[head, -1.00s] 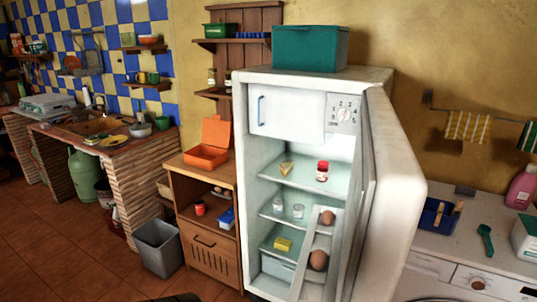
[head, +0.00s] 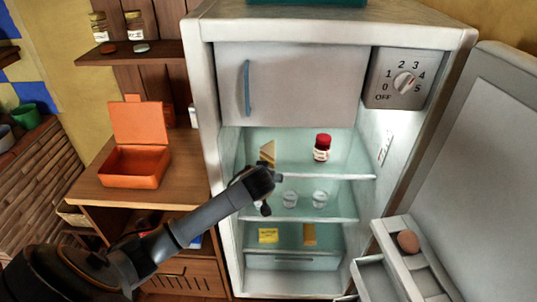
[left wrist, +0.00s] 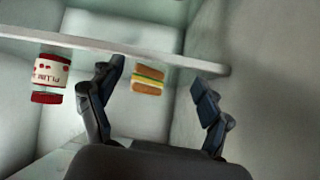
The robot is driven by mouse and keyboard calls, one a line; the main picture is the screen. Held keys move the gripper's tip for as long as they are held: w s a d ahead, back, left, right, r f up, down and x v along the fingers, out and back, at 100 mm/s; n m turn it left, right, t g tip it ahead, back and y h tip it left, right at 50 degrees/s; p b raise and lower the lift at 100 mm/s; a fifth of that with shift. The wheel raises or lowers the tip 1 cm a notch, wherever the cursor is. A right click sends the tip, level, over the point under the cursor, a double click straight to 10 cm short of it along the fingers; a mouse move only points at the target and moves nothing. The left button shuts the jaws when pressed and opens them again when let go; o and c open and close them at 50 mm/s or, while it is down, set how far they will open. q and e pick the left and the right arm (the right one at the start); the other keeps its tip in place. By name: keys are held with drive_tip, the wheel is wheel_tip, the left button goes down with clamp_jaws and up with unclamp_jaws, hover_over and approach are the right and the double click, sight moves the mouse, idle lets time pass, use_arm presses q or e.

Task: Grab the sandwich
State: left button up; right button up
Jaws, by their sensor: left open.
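The sandwich (head: 268,152) is a tan wedge on the upper glass shelf of the open fridge, toward its left side. In the left wrist view the sandwich (left wrist: 148,79) shows brown bread with a yellow and green filling, between the two dark fingers and beyond them. My left gripper (head: 266,188) is at the fridge opening, just below and in front of the sandwich in the head view. Its fingers (left wrist: 157,82) are spread, with nothing held. My right gripper does not show.
A red-lidded jar (head: 322,149) stands right of the sandwich; two small glasses (head: 305,198) are on the shelf below. The upper shelf's front edge (left wrist: 130,48) crosses near my fingers. The fridge door (head: 478,150) is open to the right, its rack holding an egg (head: 408,241).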

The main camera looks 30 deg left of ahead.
use_arm(q)
drive_tip(key=n, duration=0.1)
approach(267, 152)
drive_tip(key=s, duration=0.2)
drive_tip(key=y, duration=0.1)
drive_tip(key=shift+t, duration=0.4)
drive_tip(key=x, duration=0.7)
drive_tip(key=shift+w+d+f+p, duration=0.1)
drive_tip(key=shift+w+d+p, duration=0.05)
drive_tip(key=shift+w+p, duration=0.25)
drive_tip(key=shift+w+f, duration=0.25)
drive_tip(key=shift+w, duration=0.1)
drive_tip(key=shift+w+a+f, duration=0.2)
drive_tip(key=shift+w+a, duration=0.05)
drive_tip(key=shift+w, duration=0.1)
drive_tip(key=x, duration=0.2)
drive_tip(key=p+x, duration=0.1)
drive_tip(key=x, duration=0.1)
drive_tip(key=shift+d+f, duration=0.1)
drive_tip(key=shift+d, duration=0.2)
drive_tip(key=shift+w+a+f, duration=0.1)
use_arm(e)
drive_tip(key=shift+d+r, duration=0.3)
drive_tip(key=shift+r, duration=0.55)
